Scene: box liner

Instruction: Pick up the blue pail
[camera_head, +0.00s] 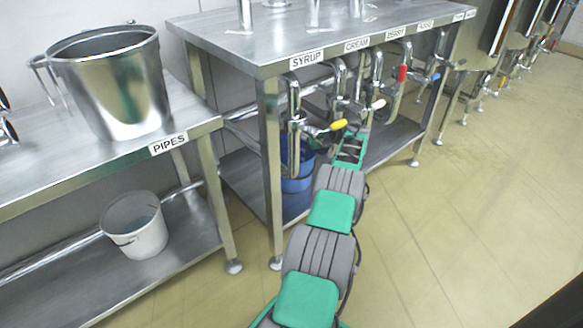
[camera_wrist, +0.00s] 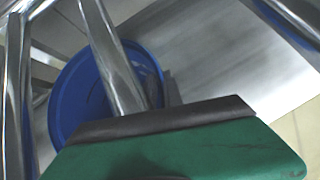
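The blue pail (camera_head: 297,184) stands on the lower shelf of the tap table in the head view, partly hidden by a table leg and a pipe. In the wrist view the blue pail (camera_wrist: 70,98) shows as a round blue shape at left, with a shiny metal pipe crossing in front of it. My gripper (camera_head: 350,148) is at the table's front, right of the pail, below the taps. In the wrist view its green body and dark edge fill the bottom, and a dark finger-like part (camera_wrist: 172,90) shows beside the pail. Whether the fingers are open or touch the pail is unclear.
Metal pipes with coloured tap handles (camera_head: 338,124) hang close around my gripper. A table leg (camera_head: 270,165) stands left of the pail. A white bucket (camera_head: 135,226) is on the left lower shelf, and a large steel pot (camera_head: 115,85) above it. The floor at right is clear.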

